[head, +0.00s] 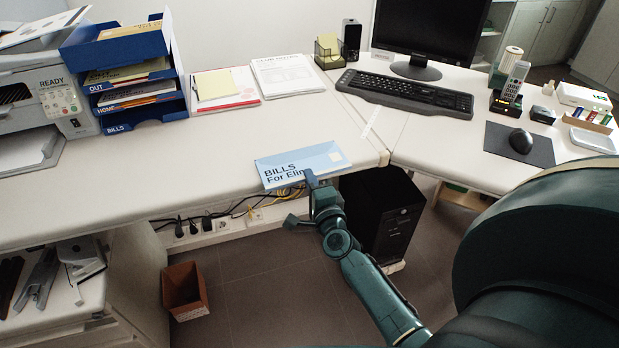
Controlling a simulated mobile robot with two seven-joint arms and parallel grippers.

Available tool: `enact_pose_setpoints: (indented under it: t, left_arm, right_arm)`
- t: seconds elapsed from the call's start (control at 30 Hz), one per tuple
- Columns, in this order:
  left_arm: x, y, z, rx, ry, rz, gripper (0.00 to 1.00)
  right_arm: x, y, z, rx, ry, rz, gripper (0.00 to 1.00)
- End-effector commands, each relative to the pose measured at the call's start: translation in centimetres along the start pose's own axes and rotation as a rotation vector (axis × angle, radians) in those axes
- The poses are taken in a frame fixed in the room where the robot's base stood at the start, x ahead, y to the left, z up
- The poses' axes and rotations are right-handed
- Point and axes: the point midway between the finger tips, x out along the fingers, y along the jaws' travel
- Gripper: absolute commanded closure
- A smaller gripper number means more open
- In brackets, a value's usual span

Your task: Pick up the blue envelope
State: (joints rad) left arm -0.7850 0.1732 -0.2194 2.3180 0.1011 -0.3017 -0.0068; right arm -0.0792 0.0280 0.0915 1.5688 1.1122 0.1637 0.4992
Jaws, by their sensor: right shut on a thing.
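The light blue envelope (315,158) is marked "BILLS For Elin", with part of the last word covered by my gripper. It is at the front edge of the white desk, and its lower part sticks out past the edge. My right gripper (311,182) is shut on the envelope's lower edge, in front of the desk. I cannot tell whether the envelope still touches the desk top. My left gripper is not in view.
A blue letter tray stack (118,48) and a printer (40,90) stand at the left. Papers (284,76), a keyboard (405,91) and a monitor (432,27) are behind the envelope. A black computer tower (385,215) stands under the desk. The desk left of the envelope is clear.

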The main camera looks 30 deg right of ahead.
Motion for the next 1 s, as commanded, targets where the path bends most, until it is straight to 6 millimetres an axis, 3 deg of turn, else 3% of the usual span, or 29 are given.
enact_pose_setpoints:
  t: [0.43, 0.63, 1.0]
  left_arm:
    - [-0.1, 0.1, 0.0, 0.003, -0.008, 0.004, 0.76]
    - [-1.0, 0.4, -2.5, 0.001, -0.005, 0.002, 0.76]
    - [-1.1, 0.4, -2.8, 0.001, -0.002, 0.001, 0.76]
  right_arm:
    - [0.0, -0.4, 0.0, 0.0, 0.0, -0.001, 1.0]
    - [0.0, -2.9, 0.0, 0.0, 0.0, -0.001, 1.0]
    - [-0.8, -2.9, 0.0, -0.001, 0.0, 0.001, 1.0]
